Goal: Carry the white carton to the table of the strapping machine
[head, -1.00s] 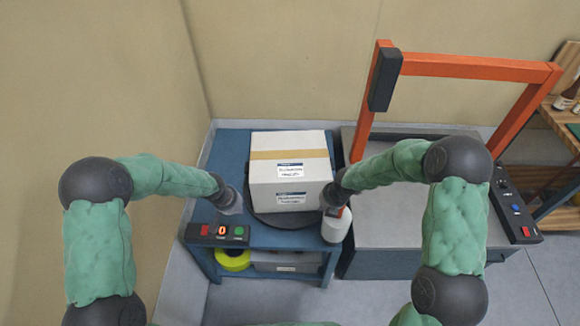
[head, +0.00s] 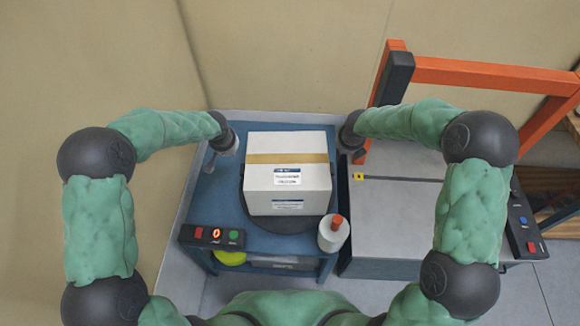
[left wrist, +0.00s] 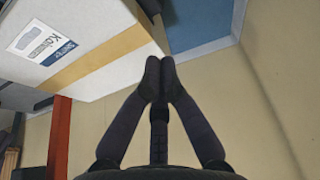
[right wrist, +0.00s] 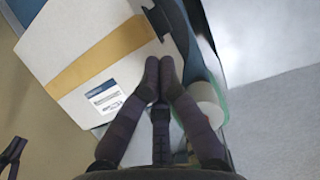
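The white carton (head: 288,160), with a tan tape band and printed labels, sits on a dark round plate (head: 262,218) on the blue table (head: 222,190). It also shows in the left wrist view (left wrist: 95,30) and the right wrist view (right wrist: 70,40). My left gripper (head: 214,168) is left of the carton, apart from it; its fingertips meet in the left wrist view (left wrist: 160,65). My right gripper (head: 352,155) is just right of the carton; its fingertips meet in the right wrist view (right wrist: 160,65). The strapping machine, with its orange arch (head: 480,75) and grey table (head: 400,215), stands to the right.
A white bottle with an orange cap (head: 332,235) stands at the blue table's front right corner. A button box (head: 212,236) is at its front left. A control panel (head: 522,225) is on the machine's right. Walls close in behind and at left.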

